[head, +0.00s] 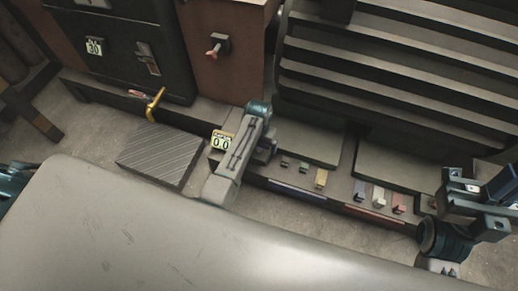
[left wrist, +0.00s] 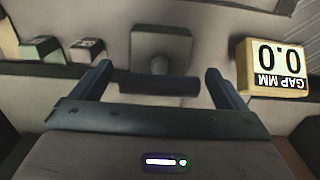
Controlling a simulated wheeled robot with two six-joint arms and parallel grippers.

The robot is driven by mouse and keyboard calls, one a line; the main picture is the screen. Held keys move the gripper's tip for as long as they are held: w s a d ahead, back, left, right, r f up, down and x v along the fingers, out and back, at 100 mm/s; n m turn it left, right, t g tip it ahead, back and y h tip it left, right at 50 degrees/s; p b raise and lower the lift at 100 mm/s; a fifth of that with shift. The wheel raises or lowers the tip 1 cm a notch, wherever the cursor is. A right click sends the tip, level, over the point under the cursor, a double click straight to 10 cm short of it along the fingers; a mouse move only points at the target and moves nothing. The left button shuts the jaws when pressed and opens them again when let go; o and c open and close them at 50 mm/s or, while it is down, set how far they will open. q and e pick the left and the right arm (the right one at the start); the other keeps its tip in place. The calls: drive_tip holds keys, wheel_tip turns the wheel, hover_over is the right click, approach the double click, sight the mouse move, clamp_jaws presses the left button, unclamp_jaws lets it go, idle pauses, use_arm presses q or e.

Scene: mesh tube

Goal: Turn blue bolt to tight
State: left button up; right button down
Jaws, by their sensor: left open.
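My left gripper (head: 265,150) hangs over the bench ledge beside the gap display (head: 221,141), which reads 0.0. In the left wrist view my left gripper (left wrist: 159,85) is open. My arm hides this spot in the head view. My right gripper (head: 480,195) is at the right edge; its jaws are unclear.
Small blocks, including a tan one (head: 321,178) and a red one (head: 398,203), stand along the ledge to the right. A ribbed plate (head: 160,155) and a yellow handle (head: 155,104) are to the left. Cabinets and a slatted rack (head: 400,75) close off the back.

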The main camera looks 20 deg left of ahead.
use_arm(q)
drive_tip(key=shift+f, duration=1.15)
drive_tip(key=c, duration=1)
